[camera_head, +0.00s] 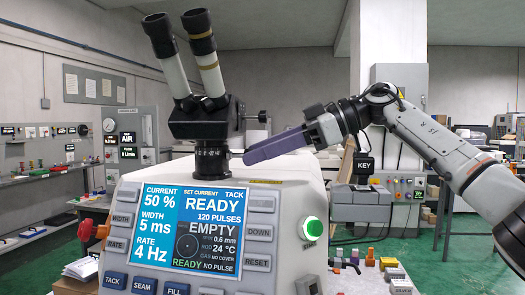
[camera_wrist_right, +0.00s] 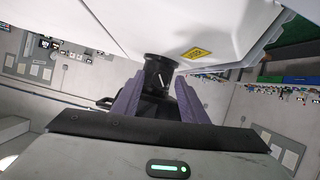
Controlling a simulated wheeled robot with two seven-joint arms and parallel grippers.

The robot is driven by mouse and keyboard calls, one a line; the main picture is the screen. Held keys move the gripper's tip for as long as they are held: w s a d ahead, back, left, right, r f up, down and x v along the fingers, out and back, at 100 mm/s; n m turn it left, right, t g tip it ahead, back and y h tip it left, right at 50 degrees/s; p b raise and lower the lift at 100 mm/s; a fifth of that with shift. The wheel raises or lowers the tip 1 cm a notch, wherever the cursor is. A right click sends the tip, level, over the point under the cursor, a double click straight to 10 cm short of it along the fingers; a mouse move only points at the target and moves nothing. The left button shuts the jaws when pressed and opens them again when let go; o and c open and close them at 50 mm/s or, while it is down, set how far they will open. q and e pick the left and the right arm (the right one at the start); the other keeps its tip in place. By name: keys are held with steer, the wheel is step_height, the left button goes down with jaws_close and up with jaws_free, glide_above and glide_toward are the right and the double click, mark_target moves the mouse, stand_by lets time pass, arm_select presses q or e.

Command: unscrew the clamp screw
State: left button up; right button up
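The microscope (camera_head: 200,125) stands on top of the white machine, with a dark round collar (camera_head: 212,160) at its foot. A small dark knob (camera_head: 262,117) sticks out to the microscope's right; I cannot tell for sure which part is the clamp screw. My right gripper (camera_head: 248,157) reaches in from the right, its purple fingers pointing at the collar. In the right wrist view its fingers (camera_wrist_right: 158,82) are apart, with a black cylindrical part (camera_wrist_right: 160,72) bearing a pale mark at their tips. Contact cannot be told. My left gripper is not in view.
The machine's front panel (camera_head: 205,225) has a lit screen reading READY and EMPTY, with a green button (camera_head: 312,228) to its right. A shelf of parts (camera_head: 40,175) runs along the left wall. A KEY station (camera_head: 375,200) stands behind on the right.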

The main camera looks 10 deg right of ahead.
steer(key=shift+c, duration=0.4)
jaws_close()
steer(key=shift+f, duration=0.1)
steer(key=n+b, duration=0.1)
steer(key=n+t+b, duration=0.1)
steer(key=b, duration=0.1)
steer(key=shift+s+f+t, duration=0.1)
steer(key=shift+s+t, duration=0.1)
steer(key=shift+t, duration=0.1)
steer(key=shift+s+a+n+t+h+b, duration=0.15)
steer(key=shift+n+t+h+b, duration=0.15)
steer(key=shift+n+t+b, duration=0.8)
steer(key=shift+n+g, duration=0.3)
steer(key=shift+o, duration=0.4)
jaws_free()
